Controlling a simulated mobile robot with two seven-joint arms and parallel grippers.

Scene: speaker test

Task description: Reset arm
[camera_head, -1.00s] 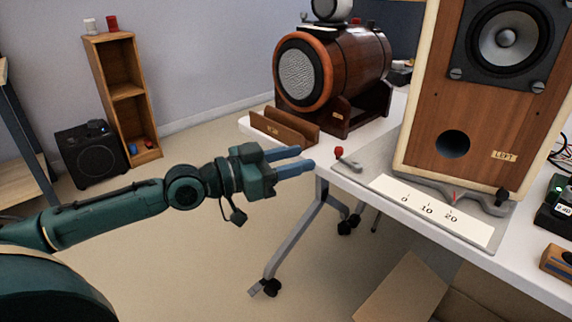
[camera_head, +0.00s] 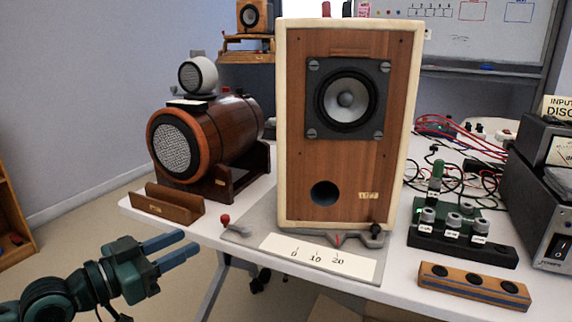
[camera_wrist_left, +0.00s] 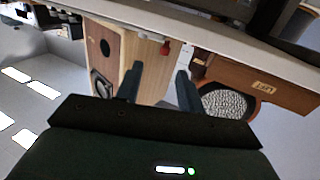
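My left gripper (camera_head: 172,249) shows at the lower left of the head view. Its two blue fingers are parallel with a gap between them, and nothing is between them. It is in front of the table's left front edge, apart from the things on it. In the left wrist view the same gripper (camera_wrist_left: 158,80) shows its two fingers spread and empty, and the view is turned nearly upside down. My right gripper is in neither view.
A white table (camera_head: 385,290) bears a wooden speaker (camera_head: 300,150) on a grey base with a scale (camera_head: 318,258) and a red-knobbed lever (camera_head: 226,221). A barrel-shaped speaker (camera_head: 210,140) and a wooden holder (camera_head: 165,203) stand left. Cables and devices crowd the right. Floor left of the table is clear.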

